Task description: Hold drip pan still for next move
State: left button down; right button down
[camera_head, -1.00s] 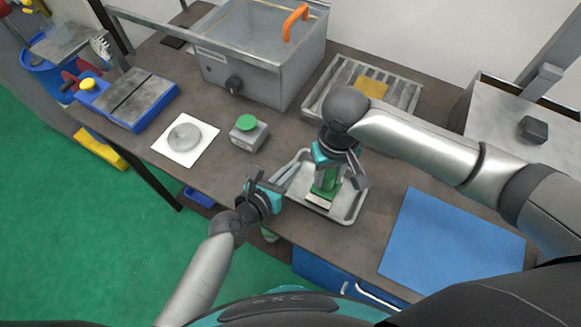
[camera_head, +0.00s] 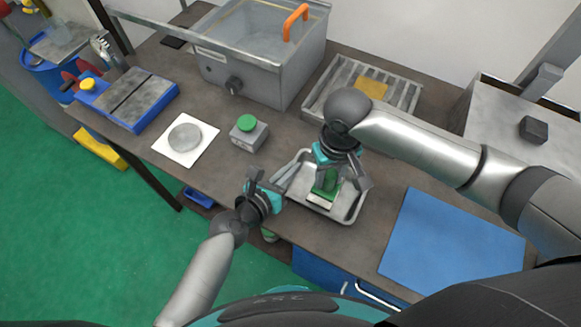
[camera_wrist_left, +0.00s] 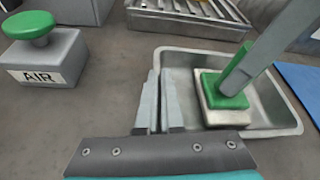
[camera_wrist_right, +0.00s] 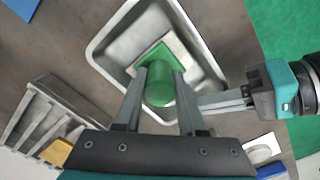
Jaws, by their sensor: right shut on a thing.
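The drip pan (camera_head: 347,214) is a shallow grey metal tray near the table's front edge. It also shows in the left wrist view (camera_wrist_left: 280,118) and the right wrist view (camera_wrist_right: 104,42). My left gripper (camera_head: 280,184) is at its left rim, its two fingers (camera_wrist_left: 160,92) close together with the rim between them. Inside the pan stands a pale block with a green plate and green handle (camera_head: 328,183). My right gripper (camera_wrist_right: 160,82) points down over the pan and is shut on the green handle (camera_wrist_right: 161,90). The fingers hide part of the handle.
A grey box with a green button, marked AIR (camera_wrist_left: 45,60), stands left of the pan. A slatted metal tray (camera_head: 405,94) and a large grey tank (camera_head: 245,60) are behind. A blue mat (camera_head: 450,245) lies at right. Bare table surrounds the pan.

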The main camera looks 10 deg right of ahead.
jog(key=shift+s+d+f, duration=0.15)
jog(key=shift+s+d, duration=0.4)
jog(key=shift+d, duration=0.15)
jog(key=shift+s+d+f, duration=0.15)
jog(key=shift+s+d, duration=0.35)
jog(key=shift+d, duration=0.15)
jog(key=shift+w+a+r, duration=0.15)
jog(key=shift+w+a, duration=0.65)
jog(key=shift+a, duration=0.25)
jog(key=shift+w+a+r, duration=0.1)
jog(key=shift+w+a, duration=0.65)
jog(key=shift+a, duration=0.3)
notch_tip(320, 180, up, 9)
pick_arm(q)
jog(key=c, duration=1)
grip_release()
